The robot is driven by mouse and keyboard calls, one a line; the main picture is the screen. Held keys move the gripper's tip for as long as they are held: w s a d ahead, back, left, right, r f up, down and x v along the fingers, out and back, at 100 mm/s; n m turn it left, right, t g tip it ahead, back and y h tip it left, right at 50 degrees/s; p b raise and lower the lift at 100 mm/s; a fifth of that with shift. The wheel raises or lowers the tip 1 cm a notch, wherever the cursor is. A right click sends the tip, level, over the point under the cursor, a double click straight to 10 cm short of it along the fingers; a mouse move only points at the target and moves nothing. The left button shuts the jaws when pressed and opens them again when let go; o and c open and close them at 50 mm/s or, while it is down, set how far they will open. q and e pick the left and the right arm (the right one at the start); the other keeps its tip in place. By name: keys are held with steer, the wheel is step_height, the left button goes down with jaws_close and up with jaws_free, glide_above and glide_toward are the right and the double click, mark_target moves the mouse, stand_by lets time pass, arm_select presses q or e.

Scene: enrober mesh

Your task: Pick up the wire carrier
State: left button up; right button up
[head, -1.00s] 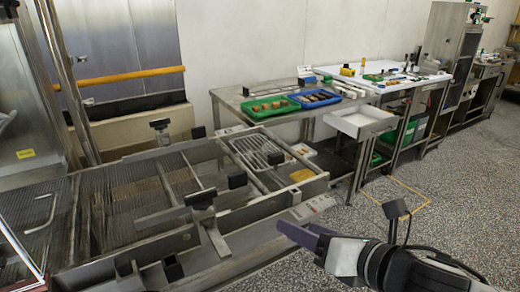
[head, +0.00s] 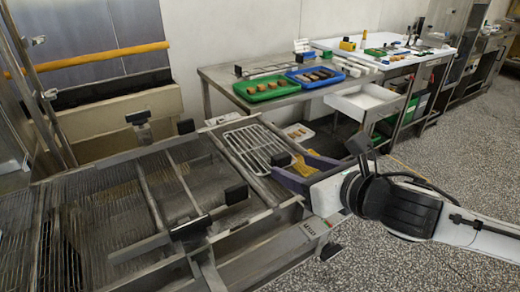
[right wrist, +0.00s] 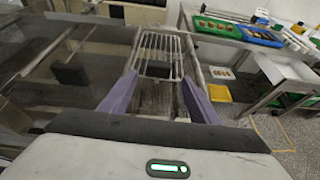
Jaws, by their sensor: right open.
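The wire carrier (head: 254,148) is a pale rack of parallel bars lying at the right end of the steel machine frame. It also shows in the right wrist view (right wrist: 158,50), ahead of my fingers. My right gripper (head: 291,171) is open, with purple fingers, just right of the carrier's near end in the head view. In the right wrist view my right gripper (right wrist: 158,88) has its fingers spread either side of the carrier's near end, with nothing between them clearly held. I cannot tell their height above it. My left gripper is not in view.
The steel machine frame (head: 218,222) carries several black blocks and knobs near the carrier. A yellow item (head: 305,165) lies partly hidden behind my fingers. A steel table (head: 222,78) with a green tray (head: 242,93) and a blue tray (head: 330,80) stands behind. Speckled floor is clear at right.

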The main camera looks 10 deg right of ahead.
mark_target(284, 161)
steer(key=x, duration=0.5)
steer(key=shift+w+a+r, duration=0.1)
steer(key=shift+a+r, duration=0.1)
steer(key=shift+r, duration=0.05)
steer(key=c, duration=1.2)
